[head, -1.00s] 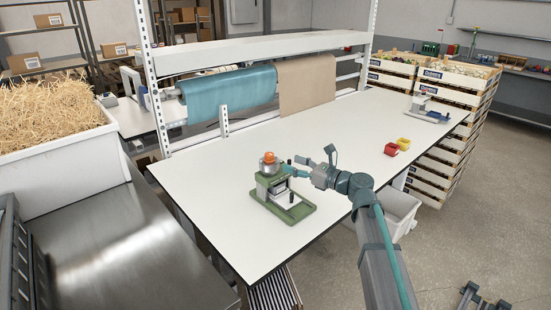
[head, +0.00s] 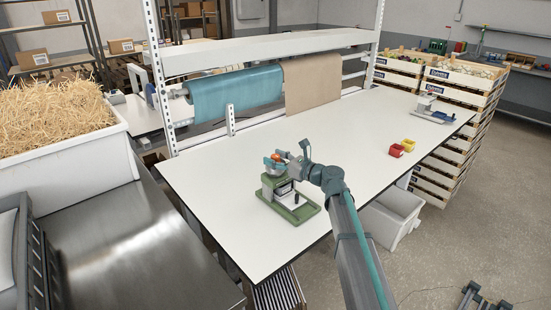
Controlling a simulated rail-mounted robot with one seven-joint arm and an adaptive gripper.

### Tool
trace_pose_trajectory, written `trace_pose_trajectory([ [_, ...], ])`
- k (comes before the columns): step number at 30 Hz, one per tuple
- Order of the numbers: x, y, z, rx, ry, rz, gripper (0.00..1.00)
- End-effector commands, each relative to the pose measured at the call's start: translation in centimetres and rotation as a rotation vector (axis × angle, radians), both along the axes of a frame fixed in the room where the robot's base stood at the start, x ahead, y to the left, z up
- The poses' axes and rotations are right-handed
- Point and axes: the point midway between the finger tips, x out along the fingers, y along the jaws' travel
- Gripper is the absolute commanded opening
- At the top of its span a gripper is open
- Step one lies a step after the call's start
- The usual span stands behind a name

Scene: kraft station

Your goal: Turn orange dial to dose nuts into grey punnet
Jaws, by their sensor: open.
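The green dispenser (head: 293,207) stands on the white table, with a short dark handle at its front right. The orange dial (head: 269,161) sits on its top and is partly covered by my gripper. My gripper (head: 277,158) is open at the height of the dial, with its fingers at or around it from the right. I cannot tell whether they touch it. I cannot clearly make out the grey punnet; a small pale shape shows in the dispenser's front opening. No nuts can be made out.
A red bin (head: 396,150) and a yellow bin (head: 408,145) stand to the right on the white table (head: 345,150). A blue-based device (head: 435,112) is at the far right end. Teal and brown rolls hang behind. The table between is clear.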

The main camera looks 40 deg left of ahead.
Motion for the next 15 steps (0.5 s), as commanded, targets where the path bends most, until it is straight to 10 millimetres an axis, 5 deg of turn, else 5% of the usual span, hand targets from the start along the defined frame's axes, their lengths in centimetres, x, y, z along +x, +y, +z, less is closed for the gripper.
trace_pose_trajectory([
  [2, 0.0, -0.02, -0.01, 0.0, 0.0, 0.0, 0.57],
  [12, 0.0, -0.04, 0.0, 0.0, 0.0, 0.0, 0.01],
  [15, -0.02, -0.04, 0.01, 0.0, 0.0, 0.0, 0.0],
])
